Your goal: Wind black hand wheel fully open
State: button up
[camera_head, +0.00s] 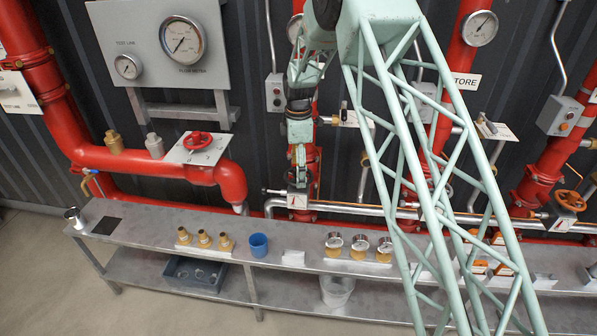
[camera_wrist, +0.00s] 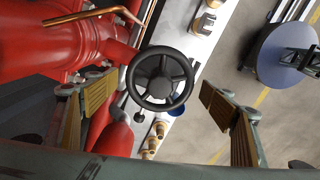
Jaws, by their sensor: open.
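The black hand wheel (camera_wrist: 160,78) shows face-on near the middle of the wrist view, with spokes and a dark hub. My gripper (camera_wrist: 155,92) is open, with one ribbed finger pad at the left of the wheel and the other at the right. Both pads look clear of the rim, and nothing is held. In the head view my arm reaches down to the red pipes in the middle, and I cannot make out the black wheel there. The distance from the fingertips to the wheel is hard to tell.
A copper-coloured rod (camera_wrist: 85,17) and red pipework lie left of the wheel.

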jog(key=shift+m, duration=3.9)
jog(key=c, duration=0.9)
jog(key=shift+b, duration=0.3)
